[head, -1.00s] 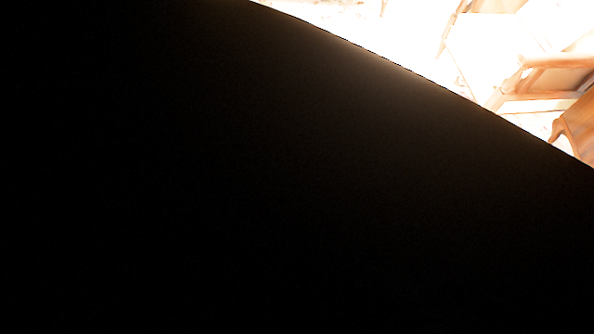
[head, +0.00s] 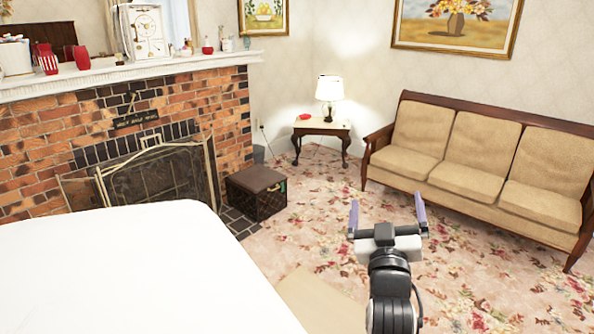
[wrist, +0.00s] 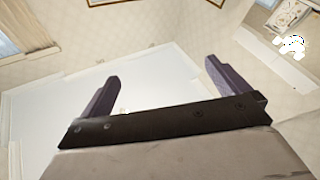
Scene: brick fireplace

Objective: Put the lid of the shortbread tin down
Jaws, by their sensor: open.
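My gripper (head: 387,202) is open and empty, with its two purple-grey fingers spread apart over the flowered carpet in the head view. In the wrist view my gripper (wrist: 161,70) also shows nothing between its fingers, only ceiling and wall beyond. I cannot make out a shortbread tin or its lid in either view. A small red thing (head: 304,117) lies on the side table (head: 338,127) by the lamp, too small to identify.
A brick fireplace (head: 231,125) with a crowded white mantel (head: 200,64) stands at left. A dark box (head: 257,193) sits on the floor beside it. A tan sofa (head: 480,146) stands at right. The flowered carpet (head: 310,220) between is largely clear.

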